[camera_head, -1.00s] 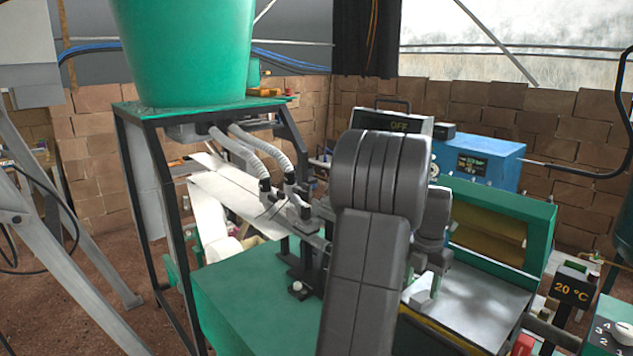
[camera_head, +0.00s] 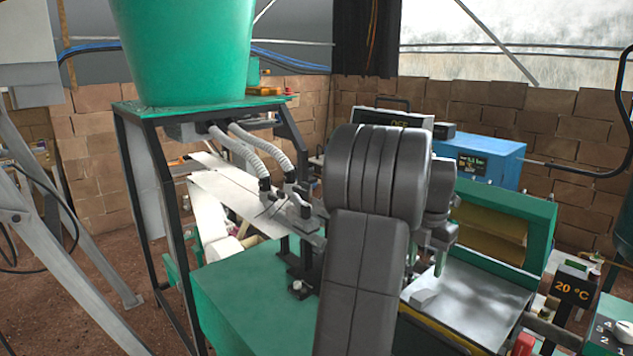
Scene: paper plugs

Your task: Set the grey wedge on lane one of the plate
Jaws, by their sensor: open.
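A small pale grey wedge (camera_head: 424,298) lies on the left part of the shiny metal plate (camera_head: 482,304). I see no lane markings on the plate, so I cannot tell which lane the wedge is in. My gripper (camera_head: 428,262) hangs above the plate, higher than the wedge and apart from it. Its jaws are open and empty, with a green-tinted finger showing. My own dark grey arm covers the plate's left end and part of the gripper.
A green machine housing (camera_head: 505,215) with a yellowish inside stands behind the plate. A green bench top (camera_head: 250,290) is at left, with hoses and metal fittings (camera_head: 290,200) behind it. A 20 °C display (camera_head: 572,290) stands at right.

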